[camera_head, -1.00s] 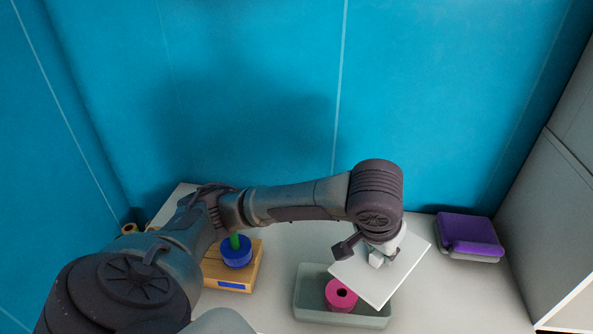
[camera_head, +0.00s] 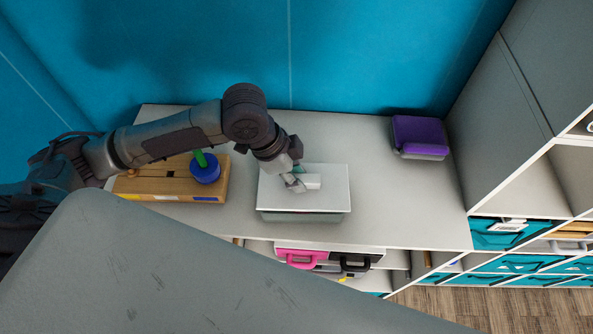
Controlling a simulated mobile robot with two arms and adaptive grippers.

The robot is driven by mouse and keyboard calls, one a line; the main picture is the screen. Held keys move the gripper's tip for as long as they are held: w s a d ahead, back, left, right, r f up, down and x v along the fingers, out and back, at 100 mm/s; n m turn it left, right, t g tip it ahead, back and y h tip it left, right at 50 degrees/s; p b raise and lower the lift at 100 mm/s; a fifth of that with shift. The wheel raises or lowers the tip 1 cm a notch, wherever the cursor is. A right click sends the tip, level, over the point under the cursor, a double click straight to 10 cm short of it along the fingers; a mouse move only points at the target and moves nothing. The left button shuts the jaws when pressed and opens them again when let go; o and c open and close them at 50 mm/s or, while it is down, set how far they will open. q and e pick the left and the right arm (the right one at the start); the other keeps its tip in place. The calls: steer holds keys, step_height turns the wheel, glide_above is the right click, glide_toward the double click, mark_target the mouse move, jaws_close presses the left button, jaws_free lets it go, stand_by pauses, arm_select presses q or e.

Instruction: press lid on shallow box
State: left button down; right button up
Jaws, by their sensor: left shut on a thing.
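The white lid (camera_head: 325,198) lies over the shallow grey-green box (camera_head: 300,217) on the counter and looks roughly level and lined up with it. Only the box's front wall shows below the lid; whether the lid is fully seated I cannot tell. My left gripper (camera_head: 297,182) is at the middle of the lid, shut on its small white handle (camera_head: 312,182). The box's inside is hidden by the lid. My right gripper is not in view.
A wooden block (camera_head: 150,187) with a blue roll (camera_head: 205,170) on a green peg stands to the left. A purple-topped case (camera_head: 419,135) lies at the back right. Shelves with teal bins (camera_head: 500,234) stand at right. The counter (camera_head: 395,205) is clear right of the box.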

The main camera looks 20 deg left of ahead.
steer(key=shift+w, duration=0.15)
arm_select(q)
steer(key=shift+r+p, duration=0.2)
steer(key=shift+p, duration=0.45)
steer(key=shift+f+b, duration=0.4)
steer(key=shift+f, duration=1)
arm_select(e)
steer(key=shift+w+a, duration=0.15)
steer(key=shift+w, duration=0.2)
arm_select(q)
steer(key=shift+r, duration=0.1)
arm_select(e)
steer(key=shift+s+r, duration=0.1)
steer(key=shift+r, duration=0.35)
arm_select(q)
steer(key=shift+f+p, duration=0.2)
steer(key=shift+p, duration=1.25)
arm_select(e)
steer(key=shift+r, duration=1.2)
arm_select(q)
steer(key=shift+f, duration=0.15)
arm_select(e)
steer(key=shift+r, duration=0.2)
